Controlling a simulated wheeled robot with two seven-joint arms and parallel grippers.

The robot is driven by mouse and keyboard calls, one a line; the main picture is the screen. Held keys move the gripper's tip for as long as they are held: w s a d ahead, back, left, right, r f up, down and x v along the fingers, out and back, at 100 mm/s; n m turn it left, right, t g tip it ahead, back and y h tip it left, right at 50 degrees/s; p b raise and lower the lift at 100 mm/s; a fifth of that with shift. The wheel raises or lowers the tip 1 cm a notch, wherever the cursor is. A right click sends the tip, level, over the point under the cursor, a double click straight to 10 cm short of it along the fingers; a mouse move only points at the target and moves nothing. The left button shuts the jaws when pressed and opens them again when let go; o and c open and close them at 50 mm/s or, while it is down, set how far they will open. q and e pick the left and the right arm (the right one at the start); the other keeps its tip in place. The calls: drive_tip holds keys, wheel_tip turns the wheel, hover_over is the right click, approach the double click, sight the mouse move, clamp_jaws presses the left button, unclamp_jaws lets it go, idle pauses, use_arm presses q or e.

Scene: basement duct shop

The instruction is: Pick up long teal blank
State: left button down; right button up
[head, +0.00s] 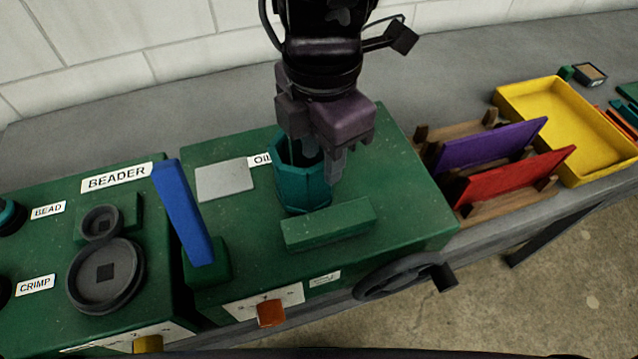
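My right gripper (322,165) comes down from the top centre over a teal eight-sided open tube or cup (302,190). The tube stands upright on the green machine in the middle. One finger appears inside its rim and the other by its right wall; I cannot tell whether they press on it. At the far right edge lie thin flat strips, one of them teal (622,119); they are partly cut off by the frame. I cannot tell which teal piece is the long blank. My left gripper is not in view.
The middle machine (410,210) carries a green block (328,224), a blue lever (184,215) and a dark handwheel (400,280). The beader (40,240) stands left. A wooden rack (480,212) holds purple and red sheets beside a yellow tray (570,125). Grey bench behind is clear.

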sight(319, 166)
wheel_tip(319, 166, down, 4)
drive_tip(key=shift+a+p, duration=0.15)
drive_tip(key=shift+p, duration=0.2)
clamp_jaws()
